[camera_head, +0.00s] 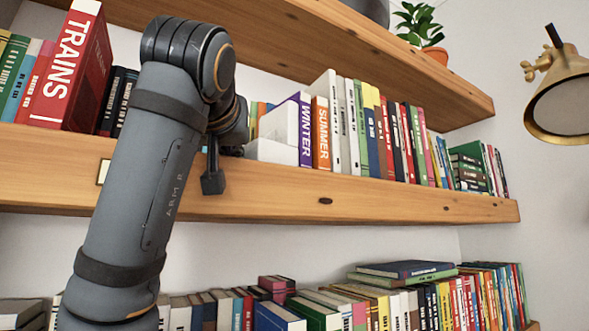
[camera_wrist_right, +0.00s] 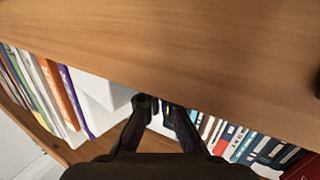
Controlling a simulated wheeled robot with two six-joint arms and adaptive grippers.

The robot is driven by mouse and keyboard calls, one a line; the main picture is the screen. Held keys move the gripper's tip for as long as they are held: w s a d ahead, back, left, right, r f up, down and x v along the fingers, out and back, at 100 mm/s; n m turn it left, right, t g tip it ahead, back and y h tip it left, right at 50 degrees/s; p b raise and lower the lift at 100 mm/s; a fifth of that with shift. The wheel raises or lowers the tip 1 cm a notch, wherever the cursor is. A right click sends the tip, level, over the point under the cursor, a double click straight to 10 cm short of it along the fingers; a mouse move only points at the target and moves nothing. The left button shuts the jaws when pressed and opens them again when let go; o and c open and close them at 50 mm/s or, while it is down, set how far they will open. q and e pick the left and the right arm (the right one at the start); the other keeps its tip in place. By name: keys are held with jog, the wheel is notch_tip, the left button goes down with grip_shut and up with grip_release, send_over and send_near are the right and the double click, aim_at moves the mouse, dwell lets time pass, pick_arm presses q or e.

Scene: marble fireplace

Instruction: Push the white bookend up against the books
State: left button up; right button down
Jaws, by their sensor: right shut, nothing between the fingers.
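The white bookend (camera_head: 271,151) stands on the upper wooden shelf, just left of the purple WINTER book (camera_head: 305,128) and the orange SUMMER book (camera_head: 321,133). No clear gap shows between bookend and purple book, but I cannot tell if they touch. My right gripper (camera_head: 212,184) is at the shelf front, left of the bookend and partly hidden by my arm. In the right wrist view the gripper (camera_wrist_right: 158,103) is shut and empty. The bookend (camera_wrist_right: 103,92) is left of its fingertips, very close; contact is unclear. My left gripper is not in view.
A red TRAINS book (camera_head: 75,70) and other books stand left of my arm on the same shelf. A plank (camera_head: 300,38) runs above with a potted plant (camera_head: 420,30). A brass lamp (camera_head: 560,95) is at the right. More books fill the shelf below.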

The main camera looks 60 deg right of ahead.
jog(key=shift+s+d, duration=0.4)
jog(key=shift+d, duration=0.15)
jog(key=shift+s+d, duration=0.2)
jog(key=shift+d, duration=0.2)
jog(key=shift+w+a, duration=0.2)
jog(key=shift+a, duration=0.1)
jog(key=shift+w+a, duration=0.15)
jog(key=shift+a, duration=0.1)
jog(key=shift+w+a, duration=0.45)
jog(key=shift+a, duration=0.3)
jog(key=shift+s+f, duration=0.1)
jog(key=shift+s, duration=0.15)
jog(key=s+a+b, duration=0.2)
jog(key=s+a, duration=0.5)
jog(key=s, duration=0.4)
jog(key=shift+s+a, duration=0.15)
jog(key=shift+s, duration=0.2)
jog(key=shift+w, duration=0.15)
